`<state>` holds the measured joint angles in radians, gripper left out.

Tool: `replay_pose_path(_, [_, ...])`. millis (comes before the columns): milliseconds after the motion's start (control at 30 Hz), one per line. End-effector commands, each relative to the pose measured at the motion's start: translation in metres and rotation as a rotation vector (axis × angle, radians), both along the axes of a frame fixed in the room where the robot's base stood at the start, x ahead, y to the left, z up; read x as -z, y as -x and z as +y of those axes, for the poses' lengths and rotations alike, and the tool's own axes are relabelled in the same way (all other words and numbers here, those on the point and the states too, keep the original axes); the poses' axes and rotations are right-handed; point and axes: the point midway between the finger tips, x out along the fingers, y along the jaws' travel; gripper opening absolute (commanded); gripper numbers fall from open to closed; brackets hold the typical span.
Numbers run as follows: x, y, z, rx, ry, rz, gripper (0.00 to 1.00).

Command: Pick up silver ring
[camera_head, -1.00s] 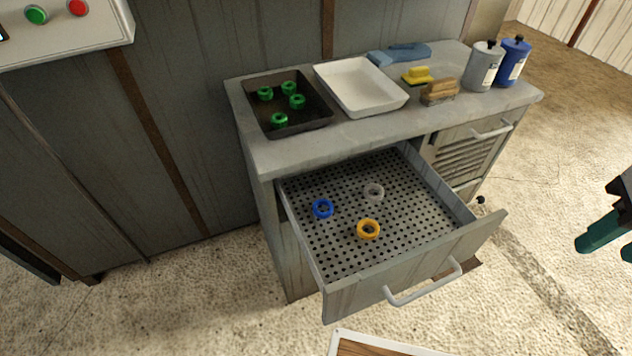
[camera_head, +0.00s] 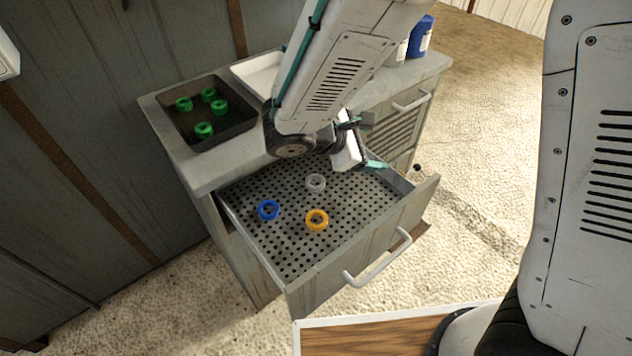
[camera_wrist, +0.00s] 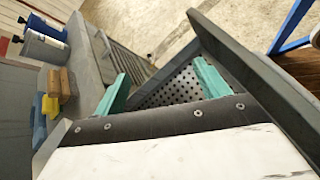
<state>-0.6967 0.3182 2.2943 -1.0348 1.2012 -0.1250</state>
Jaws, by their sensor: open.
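The silver ring (camera_head: 316,183) lies on the perforated floor of the open drawer (camera_head: 372,255), toward its back. A blue ring (camera_head: 268,210) lies to its left and front, and a yellow ring (camera_head: 316,220) lies in front of it. My gripper is over the drawer's back right part, to the right of the silver ring and apart from it. In the wrist view my gripper (camera_wrist: 160,88) has its two teal fingers wide apart, with nothing between them. That view shows bare perforated floor and no ring.
A dark tray (camera_head: 228,130) with several green rings and a white tray (camera_head: 240,68) stand on the cabinet top. Bottles (camera_wrist: 45,45), a yellow sponge (camera_wrist: 50,107) and a wooden-backed brush (camera_wrist: 66,84) stand there too. The drawer's walls and front panel surround the rings.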

Motion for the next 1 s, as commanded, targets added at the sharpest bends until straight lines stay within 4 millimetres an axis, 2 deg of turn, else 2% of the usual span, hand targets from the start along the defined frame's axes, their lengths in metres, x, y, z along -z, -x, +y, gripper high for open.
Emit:
replay_pose_path(33, [0.022,-0.005,0.022,-0.105,0.062,0.033,0.74])
replay_pose_path(200, [0.084,-0.015,0.089,-0.431,0.234,0.103,0.74])
replay_pose_path(300, [0.116,-0.013,0.119,-0.58,0.308,0.134,0.74])
replay_pose_path(400, [0.138,-0.009,0.14,-0.683,0.358,0.153,0.74])
replay_pose_path(500, [0.151,-0.006,0.151,-0.74,0.386,0.163,0.74])
replay_pose_path(600, [0.158,-0.01,0.151,-0.759,0.396,0.167,0.74])
replay_pose_path(1000, [0.178,-0.049,0.122,-0.756,0.395,0.169,0.74])
